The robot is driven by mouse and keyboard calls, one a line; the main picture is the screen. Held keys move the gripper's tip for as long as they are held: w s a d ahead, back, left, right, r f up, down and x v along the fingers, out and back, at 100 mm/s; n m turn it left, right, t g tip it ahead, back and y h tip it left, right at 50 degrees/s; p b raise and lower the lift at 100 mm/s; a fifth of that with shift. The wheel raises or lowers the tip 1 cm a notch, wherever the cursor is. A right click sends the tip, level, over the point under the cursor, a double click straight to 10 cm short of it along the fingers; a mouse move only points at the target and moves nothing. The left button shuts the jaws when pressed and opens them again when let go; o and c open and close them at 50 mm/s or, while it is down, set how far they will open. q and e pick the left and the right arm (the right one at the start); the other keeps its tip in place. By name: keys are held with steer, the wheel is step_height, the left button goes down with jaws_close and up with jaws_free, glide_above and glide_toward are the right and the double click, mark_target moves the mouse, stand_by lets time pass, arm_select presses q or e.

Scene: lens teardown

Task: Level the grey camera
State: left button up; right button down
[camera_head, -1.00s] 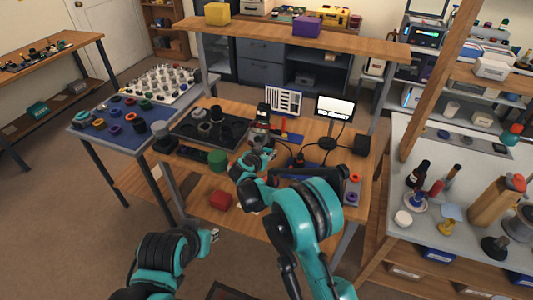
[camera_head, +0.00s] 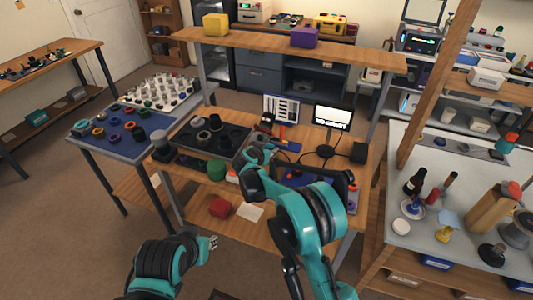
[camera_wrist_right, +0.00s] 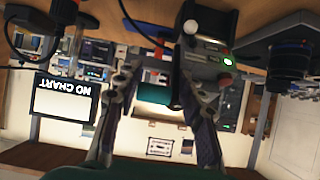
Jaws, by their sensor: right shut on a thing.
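My right gripper (camera_head: 262,153) is over the back middle of the workbench. In the right wrist view, which looks upside down, its fingers (camera_wrist_right: 157,105) stand either side of a dark teal, rounded part with a black end (camera_wrist_right: 154,94). A grey body (camera_wrist_right: 205,55) with a white knob, a red button and a green light is beside the right-hand finger; I take it for the grey camera. In the head view the camera is mostly hidden by my right gripper, and its tilt cannot be read. My left gripper (camera_head: 212,243) is low in front of the bench, away from everything; its jaw opening is unclear.
A monitor (camera_head: 332,117) stands at the bench's back; its screen reads "NO CHART" in the wrist view (camera_wrist_right: 64,102). A striped chart (camera_head: 281,108) is left of it. A dark tray (camera_head: 228,143) with lens parts lies left. A black ribbed cylinder (camera_wrist_right: 290,58) is near the gripper.

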steer(key=shift+w+d+r, duration=0.55)
steer(key=shift+w+d, duration=0.1)
steer(key=shift+w, duration=0.2)
steer(key=w+p, duration=0.1)
steer(key=w+g+p, duration=0.1)
steer(key=w+d+r+g, duration=0.1)
steer(key=shift+w+d+y+p, duration=0.1)
steer(key=shift+w+y+p, duration=0.2)
steer(key=shift+p, duration=0.1)
steer(key=shift+g, duration=0.3)
steer(key=c, duration=1.2)
jaws_free()
steer(key=shift+o, duration=0.5)
steer(key=shift+w+d+f, duration=0.1)
steer(key=shift+w+d, duration=0.05)
steer(key=shift+a, duration=0.2)
